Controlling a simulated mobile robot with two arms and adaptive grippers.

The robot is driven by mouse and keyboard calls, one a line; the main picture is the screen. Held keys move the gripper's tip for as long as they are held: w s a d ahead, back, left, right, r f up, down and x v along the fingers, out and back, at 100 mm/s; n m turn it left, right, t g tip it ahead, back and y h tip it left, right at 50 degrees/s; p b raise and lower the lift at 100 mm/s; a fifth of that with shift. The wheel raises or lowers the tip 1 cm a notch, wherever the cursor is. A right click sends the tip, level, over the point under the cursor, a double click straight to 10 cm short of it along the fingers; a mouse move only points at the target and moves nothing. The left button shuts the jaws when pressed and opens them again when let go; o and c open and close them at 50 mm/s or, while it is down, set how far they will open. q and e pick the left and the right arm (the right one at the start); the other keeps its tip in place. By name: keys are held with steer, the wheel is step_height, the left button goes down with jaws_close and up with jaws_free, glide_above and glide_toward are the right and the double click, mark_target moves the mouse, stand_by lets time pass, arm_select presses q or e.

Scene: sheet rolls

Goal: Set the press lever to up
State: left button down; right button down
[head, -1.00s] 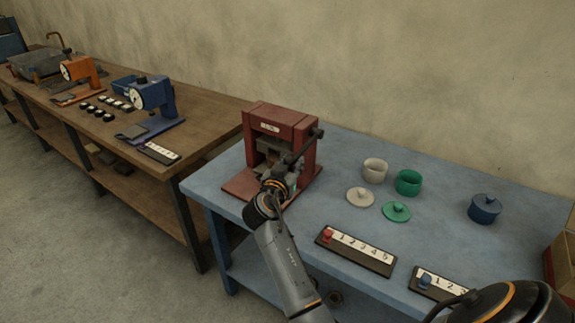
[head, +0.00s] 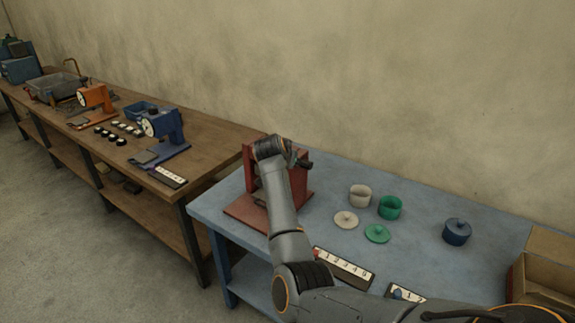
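The red press (head: 253,205) stands at the left end of the blue table. My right arm comes in from the lower right and covers much of the press's front and top. Its wrist is at the top of the press. My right gripper (head: 289,152) is mostly hidden by the wrist, so I cannot see its fingers or whether it touches the lever. A dark part at the press's right side, probably the lever's pivot (head: 304,164), shows beside the wrist. The lever arm itself is hidden. My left gripper is not in view.
On the blue table (head: 330,185) are a cream pot (head: 360,196), a green pot (head: 390,207), their lids and a blue lidded pot (head: 457,231). A numbered strip (head: 345,268) lies at the front edge. A cardboard box (head: 545,265) is at the right.

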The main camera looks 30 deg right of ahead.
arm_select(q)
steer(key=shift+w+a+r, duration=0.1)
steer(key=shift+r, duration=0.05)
arm_select(e)
steer(key=shift+w+d+r, duration=0.15)
steer(key=shift+d+r, duration=0.2)
steer(key=shift+r, duration=0.3)
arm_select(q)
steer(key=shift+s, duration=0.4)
arm_select(e)
steer(key=c, duration=1.1)
jaws_free()
steer(key=shift+c, duration=0.2)
steer(key=shift+o, duration=0.6)
steer(key=shift+f, duration=0.25)
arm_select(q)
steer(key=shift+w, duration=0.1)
arm_select(e)
steer(key=v, duration=1.2)
steer(key=shift+f, duration=0.1)
